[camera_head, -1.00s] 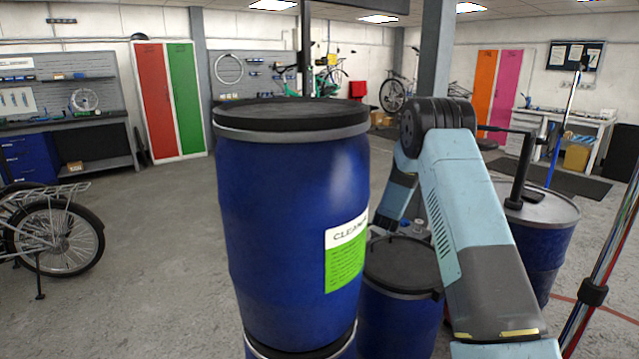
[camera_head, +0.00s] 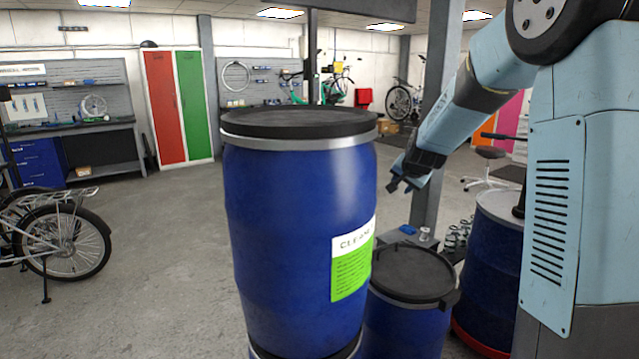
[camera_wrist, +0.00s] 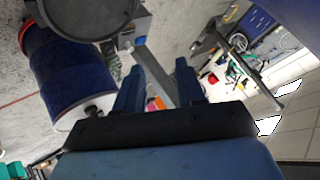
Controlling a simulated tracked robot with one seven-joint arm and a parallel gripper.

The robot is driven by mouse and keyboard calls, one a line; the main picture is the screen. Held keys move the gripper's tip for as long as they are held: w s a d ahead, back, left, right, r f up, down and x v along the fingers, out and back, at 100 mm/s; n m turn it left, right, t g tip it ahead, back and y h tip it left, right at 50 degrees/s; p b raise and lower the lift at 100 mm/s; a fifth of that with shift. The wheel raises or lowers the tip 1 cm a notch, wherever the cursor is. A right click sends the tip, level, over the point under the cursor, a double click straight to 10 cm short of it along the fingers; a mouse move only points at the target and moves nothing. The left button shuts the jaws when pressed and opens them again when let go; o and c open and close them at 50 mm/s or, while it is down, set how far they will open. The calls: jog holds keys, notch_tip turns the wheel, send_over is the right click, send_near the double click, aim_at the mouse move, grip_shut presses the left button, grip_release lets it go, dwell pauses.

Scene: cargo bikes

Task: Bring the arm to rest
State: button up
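My arm is raised at the right of the head view, with its elbow near the top edge. The forearm slopes down and left to my gripper (camera_head: 401,187), which hangs in the air right of the tall blue barrel's upper part. In the wrist view my gripper (camera_wrist: 158,78) shows two dark blue fingers spread apart with nothing between them. The tall blue barrel (camera_head: 285,220) has a black lid and a green and white label, and stands on another barrel. The gripper appears apart from it.
A lower blue barrel with a dark lid (camera_head: 412,272) stands below my gripper. Another blue barrel (camera_head: 490,275) stands beside my arm. A grey post (camera_head: 428,205) rises behind the gripper. A bicycle (camera_head: 60,240) stands at the left, with open floor between it and the barrels.

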jog(key=s+a+r+n, duration=0.1)
jog(key=s+r, duration=0.2)
jog(key=s, duration=0.2)
jog(key=s+r+n, duration=0.1)
jog(key=s+r, duration=0.2)
jog(key=s, duration=0.3)
jog(key=s+n+g, duration=0.3)
jog(key=s+n, duration=0.2)
jog(key=s, duration=2.7)
jog(key=shift+r+n+g, duration=0.15)
jog(key=shift+n+g, duration=0.15)
jog(key=shift+g, duration=0.1)
jog(key=shift+s+a, duration=0.1)
